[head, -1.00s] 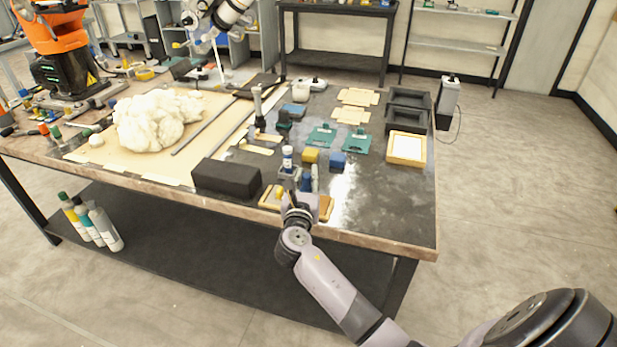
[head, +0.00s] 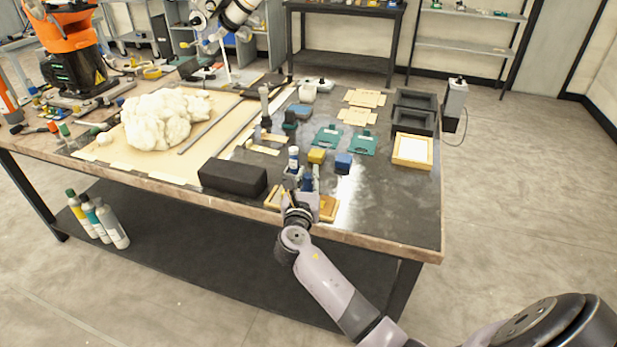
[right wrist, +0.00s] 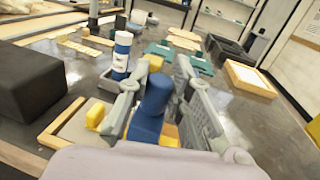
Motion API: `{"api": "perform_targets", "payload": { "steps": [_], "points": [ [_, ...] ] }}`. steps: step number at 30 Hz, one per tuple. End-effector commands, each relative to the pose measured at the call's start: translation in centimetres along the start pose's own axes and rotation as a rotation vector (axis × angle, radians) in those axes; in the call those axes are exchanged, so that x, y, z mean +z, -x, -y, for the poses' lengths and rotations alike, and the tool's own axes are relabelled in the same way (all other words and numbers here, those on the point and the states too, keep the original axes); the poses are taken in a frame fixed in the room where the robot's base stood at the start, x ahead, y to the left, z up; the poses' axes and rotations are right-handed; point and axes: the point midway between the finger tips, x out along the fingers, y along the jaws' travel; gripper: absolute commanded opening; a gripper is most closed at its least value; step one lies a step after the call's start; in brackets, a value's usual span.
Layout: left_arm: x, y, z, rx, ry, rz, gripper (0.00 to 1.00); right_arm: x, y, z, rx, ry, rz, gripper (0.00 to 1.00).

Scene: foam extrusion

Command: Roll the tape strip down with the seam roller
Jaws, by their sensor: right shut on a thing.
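My right gripper (head: 304,192) is over the front edge of the dark table. In the right wrist view its fingers (right wrist: 165,98) stand on both sides of an upright blue handle (right wrist: 155,95) and are shut on it. This looks like the seam roller, but its roller end is hidden. Below it is a wooden-framed tray (right wrist: 60,118) with a yellow piece (right wrist: 97,113) in it. A pale strip (head: 262,150) lies flat farther back; I cannot tell whether it is the tape strip. My left gripper is not in view.
A black block (head: 232,178) sits left of the gripper. A white-and-blue bottle (right wrist: 121,55) stands just behind it. Yellow (head: 317,156) and blue (head: 343,162) blocks lie behind right. The table's front right is clear.

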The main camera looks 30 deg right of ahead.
Motion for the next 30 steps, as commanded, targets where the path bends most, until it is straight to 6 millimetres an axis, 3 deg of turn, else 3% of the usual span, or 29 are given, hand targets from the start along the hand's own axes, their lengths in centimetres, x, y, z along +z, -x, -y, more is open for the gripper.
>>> {"api": "perform_targets", "payload": {
  "steps": [30],
  "points": [
    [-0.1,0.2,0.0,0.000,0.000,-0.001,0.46,-0.1,-0.4,-2.0,0.001,0.000,-0.002,0.00]
  ]
}}
